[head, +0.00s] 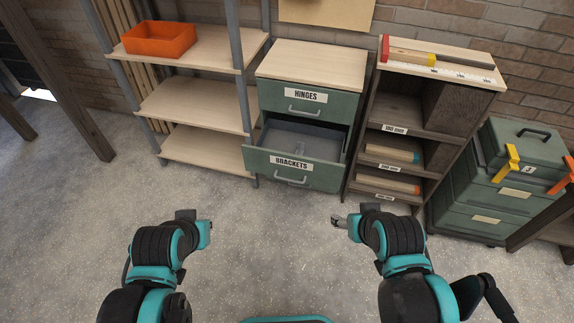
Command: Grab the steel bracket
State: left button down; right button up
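A green cabinet has a lower drawer (292,169) labelled BRACKETS that is pulled open. A small grey metallic piece (300,147), which looks like the steel bracket, lies inside it; its exact shape is too small to tell. The upper drawer (305,102), labelled HINGES, is shut. My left gripper (190,215) is in front of the cabinet, to the lower left of the open drawer and apart from it. My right gripper (340,221) is to the lower right of the drawer, also apart from it. Neither visibly holds anything, and the finger opening is unclear in both.
A shelf rack (190,103) with an orange bin (158,39) stands left of the cabinet. A dark shelf unit (440,118) with tools on top stands right, then a green toolbox stack (495,190). The floor (265,240) before the drawer is clear.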

aim_at(300, 146)
jog(key=i+l, duration=0.15)
jog(key=l, duration=0.25)
jog(key=i+l, duration=0.15)
jog(key=l, duration=0.2)
jog(key=i+l, duration=0.1)
jog(key=l, duration=0.3)
jog(key=i+l, duration=0.15)
jog(key=l, duration=0.25)
jog(key=i+l+u, duration=0.1)
jog(key=l, duration=0.3)
jog(key=i+l, duration=0.15)
jog(key=l, duration=0.2)
jog(key=i+l, duration=0.15)
jog(key=l, duration=0.25)
jog(key=i+l, duration=0.1)
jog(key=l, duration=0.3)
jog(key=i+j, duration=0.2)
jog(key=i+u, duration=0.05)
